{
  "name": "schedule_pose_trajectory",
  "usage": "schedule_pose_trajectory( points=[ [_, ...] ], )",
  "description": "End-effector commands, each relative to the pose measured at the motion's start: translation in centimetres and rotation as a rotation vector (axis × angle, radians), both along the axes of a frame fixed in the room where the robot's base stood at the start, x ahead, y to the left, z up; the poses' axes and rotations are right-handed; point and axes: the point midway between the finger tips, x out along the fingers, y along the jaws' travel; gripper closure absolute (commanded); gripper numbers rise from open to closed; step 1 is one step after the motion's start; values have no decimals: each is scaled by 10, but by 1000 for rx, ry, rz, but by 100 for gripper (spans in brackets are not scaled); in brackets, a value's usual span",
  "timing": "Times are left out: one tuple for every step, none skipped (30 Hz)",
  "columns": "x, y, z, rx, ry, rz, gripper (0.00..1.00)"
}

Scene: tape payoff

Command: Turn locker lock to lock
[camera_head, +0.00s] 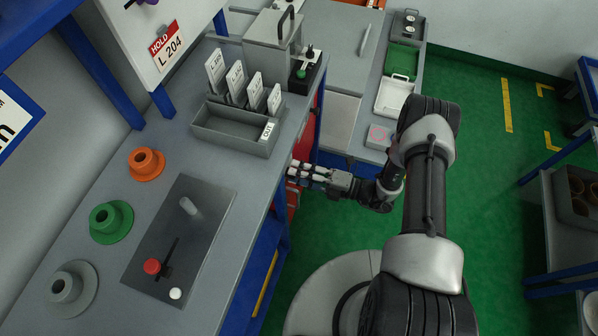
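A red surface (306,133), which may be the locker, shows below the right edge of the grey workbench. Only a narrow strip of it is visible, and I cannot make out a lock on it. My gripper (293,172) points left toward this red surface, close to the bench edge. Its fingertips are small in the view and overlap the red area. I cannot tell whether they touch anything, or whether the fingers are open or shut. Anything directly in front of the fingertips is hidden.
The grey workbench (110,200) holds a card bin (225,133), a lever panel (205,235) and orange (146,163), green (110,221) and grey (72,288) spools. A side counter (340,45) stands behind. Green floor (490,200) is open at right, before a blue-framed rack (548,215).

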Motion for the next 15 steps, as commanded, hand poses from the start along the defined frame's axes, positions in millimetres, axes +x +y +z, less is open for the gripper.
schedule_pose_trajectory(
  points=[
    [-1,-4,0,0,0,-3,69],
    [-2,-8,0,-1,0,-4,69],
    [-3,-13,0,-1,0,-5,69],
    [-5,-18,0,-1,0,-6,69],
    [-7,-24,0,-1,0,-6,69],
    [-10,-31,0,-1,0,-7,69],
    [-12,-38,0,0,-1,-8,69],
    [-14,-44,0,0,-1,-7,69],
    [-17,-53,0,0,-1,-7,69],
    [-20,-59,0,0,-1,-7,69],
    [-22,-65,0,0,-2,-6,69],
    [-24,-72,0,0,-2,-6,69],
    [-26,-78,0,0,-2,-5,69],
    [-28,-83,0,1,-1,-4,69],
    [-31,-89,0,1,-1,-4,69]
  ],
)
